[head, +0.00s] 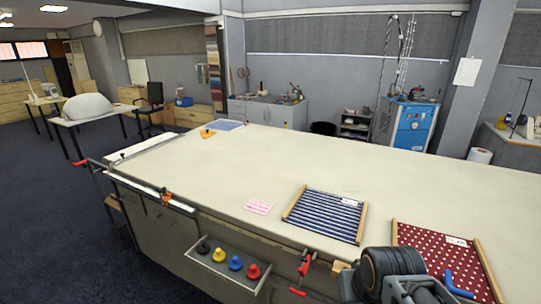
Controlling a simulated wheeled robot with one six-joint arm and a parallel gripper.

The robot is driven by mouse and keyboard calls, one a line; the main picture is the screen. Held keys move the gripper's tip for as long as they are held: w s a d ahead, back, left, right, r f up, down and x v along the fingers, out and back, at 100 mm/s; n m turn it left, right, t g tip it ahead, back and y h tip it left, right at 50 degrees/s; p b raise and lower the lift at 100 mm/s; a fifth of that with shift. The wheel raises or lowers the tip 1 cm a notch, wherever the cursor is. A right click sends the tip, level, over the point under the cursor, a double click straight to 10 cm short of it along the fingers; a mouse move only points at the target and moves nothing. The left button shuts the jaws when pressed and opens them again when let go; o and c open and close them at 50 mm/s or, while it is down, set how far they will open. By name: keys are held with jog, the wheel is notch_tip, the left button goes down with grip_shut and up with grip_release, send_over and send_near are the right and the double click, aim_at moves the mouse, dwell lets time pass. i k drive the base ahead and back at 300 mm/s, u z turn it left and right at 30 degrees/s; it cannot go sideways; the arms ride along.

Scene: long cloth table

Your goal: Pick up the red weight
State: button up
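The red weight (253,271) is a small knobbed piece standing upright at the right end of a narrow tray (196,260) on the table's front side, below the tabletop. A blue weight (235,263), a yellow weight (219,255) and a black weight (203,247) stand in a row to its left. Part of my arm shows at the bottom right, to the right of the tray. My gripper's fingers are not visible, so I cannot tell what they hold.
The long cloth table (200,170) is mostly bare. A blue striped framed cloth (326,214) and a red dotted one (440,250) lie at its right. A red-handled clamp (303,270) hangs on the front edge just right of the tray. Open floor lies left.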

aim_at(254, 273)
jog(key=k, duration=0.6)
jog(key=u, duration=0.6)
jog(key=i, duration=0.95)
jog(key=u, duration=1.1)
jog(key=i, duration=0.3)
jog(key=u, duration=0.45)
